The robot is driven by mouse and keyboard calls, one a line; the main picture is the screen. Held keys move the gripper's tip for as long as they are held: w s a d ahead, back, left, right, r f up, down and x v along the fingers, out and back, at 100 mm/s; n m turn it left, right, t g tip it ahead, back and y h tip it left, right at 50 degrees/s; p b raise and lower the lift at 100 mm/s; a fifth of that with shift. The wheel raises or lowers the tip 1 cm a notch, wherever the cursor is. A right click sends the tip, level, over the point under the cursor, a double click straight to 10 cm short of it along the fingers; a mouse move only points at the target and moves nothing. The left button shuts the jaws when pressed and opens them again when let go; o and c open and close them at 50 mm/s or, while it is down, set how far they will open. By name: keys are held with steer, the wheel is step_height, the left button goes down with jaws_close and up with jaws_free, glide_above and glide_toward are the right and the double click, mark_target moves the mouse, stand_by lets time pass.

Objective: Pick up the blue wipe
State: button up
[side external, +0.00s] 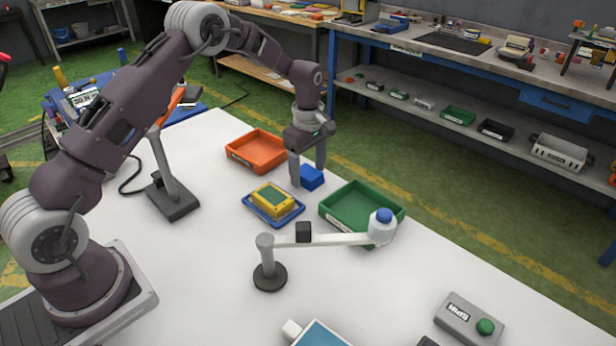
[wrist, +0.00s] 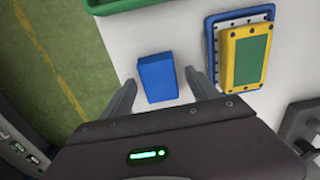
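The blue wipe (side external: 312,177) is a small blue block on the white table, between the orange tray and the green tray. In the wrist view the blue wipe (wrist: 158,77) lies between the two fingers of my gripper (wrist: 160,88), with a visible gap on each side. In the side view my gripper (side external: 307,174) points down at the wipe, with its fingers apart. My gripper is open and empty. The side view does not show clearly how far the fingertips are above the table.
A yellow and green device (side external: 271,197) sits on a blue tray (side external: 289,217) close by. An orange tray (side external: 233,154) lies behind, and a green tray (side external: 340,229) to the right. A stand with a grey arm (side external: 340,239) and blue knob is in front. A button box (side external: 468,320) is front right.

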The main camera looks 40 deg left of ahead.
mark_target(308, 173)
steer(key=c, duration=1.2)
step_height(308, 173, up, 10)
steer(key=o, duration=0.5)
steer(key=c, duration=0.4)
